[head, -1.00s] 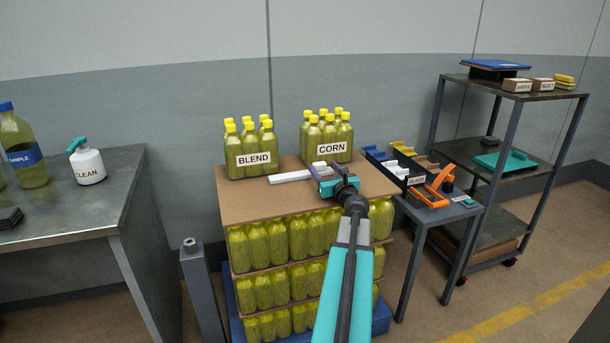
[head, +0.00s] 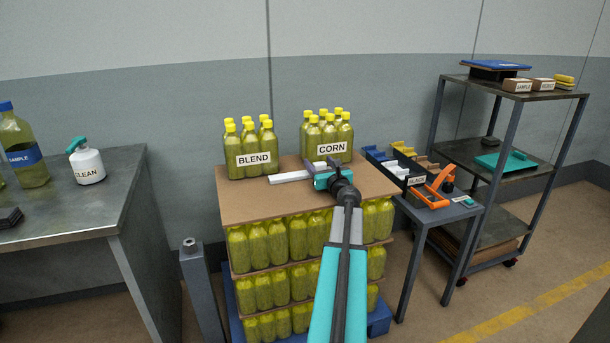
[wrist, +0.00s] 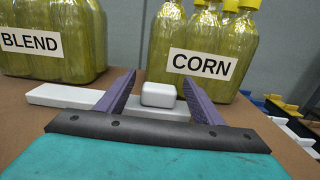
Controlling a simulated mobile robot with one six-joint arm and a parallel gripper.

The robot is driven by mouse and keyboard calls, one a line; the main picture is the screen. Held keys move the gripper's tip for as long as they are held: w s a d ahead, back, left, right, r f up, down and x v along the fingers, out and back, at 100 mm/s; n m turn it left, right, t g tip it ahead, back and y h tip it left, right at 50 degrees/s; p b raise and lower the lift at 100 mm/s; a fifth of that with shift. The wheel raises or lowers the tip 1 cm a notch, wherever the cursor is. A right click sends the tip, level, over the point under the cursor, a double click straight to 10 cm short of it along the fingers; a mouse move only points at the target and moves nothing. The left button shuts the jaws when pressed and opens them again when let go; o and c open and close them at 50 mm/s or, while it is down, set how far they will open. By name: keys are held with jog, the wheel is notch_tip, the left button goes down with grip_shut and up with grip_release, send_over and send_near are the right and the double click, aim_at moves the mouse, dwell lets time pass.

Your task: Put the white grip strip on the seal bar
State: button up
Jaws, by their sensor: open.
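A long white strip (wrist: 70,96) with a raised white block (wrist: 158,95) lies on the brown sheet between the BLEND and CORN bottles. The strip also shows in the head view (head: 288,177), left of my gripper (head: 316,169). My gripper (wrist: 157,92) is open. In the wrist view its two purple fingers stand either side of the raised block, with gaps visible; contact is not clear.
BLEND bottles (head: 248,158) and CORN bottles (head: 327,146) stand close behind the strip. A black tray (head: 385,167) with blue, yellow and tan pieces sits on the side table. The front of the brown sheet (head: 250,205) is clear. A shelf rack (head: 510,110) stands at right.

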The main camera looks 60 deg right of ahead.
jog(key=c, duration=1.3)
jog(key=shift+r, duration=0.1)
